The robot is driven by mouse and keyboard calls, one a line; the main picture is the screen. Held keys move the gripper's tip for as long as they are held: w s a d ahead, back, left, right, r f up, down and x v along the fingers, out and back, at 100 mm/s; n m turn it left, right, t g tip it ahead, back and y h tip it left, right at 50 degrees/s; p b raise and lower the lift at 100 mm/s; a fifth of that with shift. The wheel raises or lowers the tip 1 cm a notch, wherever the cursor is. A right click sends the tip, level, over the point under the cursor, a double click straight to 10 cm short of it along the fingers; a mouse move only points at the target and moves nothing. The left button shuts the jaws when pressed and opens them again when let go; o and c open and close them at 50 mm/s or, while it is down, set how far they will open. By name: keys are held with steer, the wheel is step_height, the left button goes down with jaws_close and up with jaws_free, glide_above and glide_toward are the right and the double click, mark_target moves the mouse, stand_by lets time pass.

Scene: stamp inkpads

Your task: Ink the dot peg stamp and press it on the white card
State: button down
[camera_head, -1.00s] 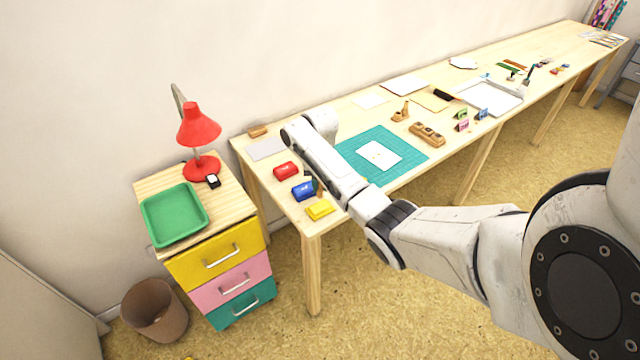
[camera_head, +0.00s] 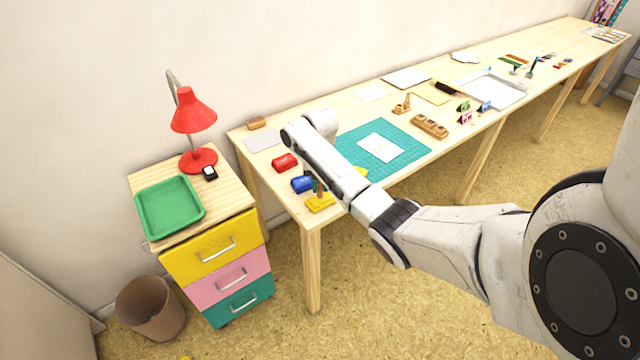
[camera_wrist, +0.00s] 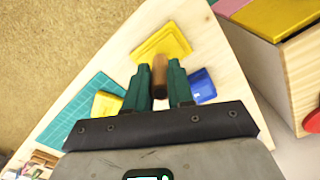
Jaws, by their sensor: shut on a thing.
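My gripper (camera_wrist: 160,92) is shut on the wooden peg stamp (camera_wrist: 159,72), held between its green fingers. In the head view the gripper (camera_head: 317,186) is at the table's near left corner, at the yellow inkpad (camera_head: 320,203). In the wrist view the stamp's far end overlaps the yellow inkpad (camera_wrist: 166,42); I cannot tell whether they touch. The stamp's face is hidden. A second yellow piece (camera_wrist: 105,103), perhaps a lid, lies nearer the mat and is mostly behind my arm in the head view. The white card (camera_head: 380,148) lies flat on the teal mat (camera_head: 412,137), with faint small marks.
The blue inkpad (camera_head: 301,184) and red inkpad (camera_head: 285,162) stand just behind the yellow one. A grey sheet (camera_head: 263,141) lies farther back. The drawer unit (camera_head: 215,250) with a green tray (camera_head: 170,232) is at left.

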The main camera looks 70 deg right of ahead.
steer(key=shift+f, duration=0.5)
stand_by(0.6)
steer(key=shift+s+a+f, duration=0.1)
steer(key=shift+f, duration=0.05)
stand_by(1.6)
steer(key=shift+r+p, duration=0.3)
steer(key=shift+p, duration=0.05)
steer(key=shift+r+p, duration=0.3)
steer(key=shift+p, duration=0.05)
steer(key=shift+r, duration=0.1)
step_height(320, 180, up, 6)
steer(key=p, duration=0.5)
steer(key=shift+f+p, duration=0.2)
steer(key=shift+p, duration=0.15)
steer(key=shift+f, duration=0.1)
stand_by(0.4)
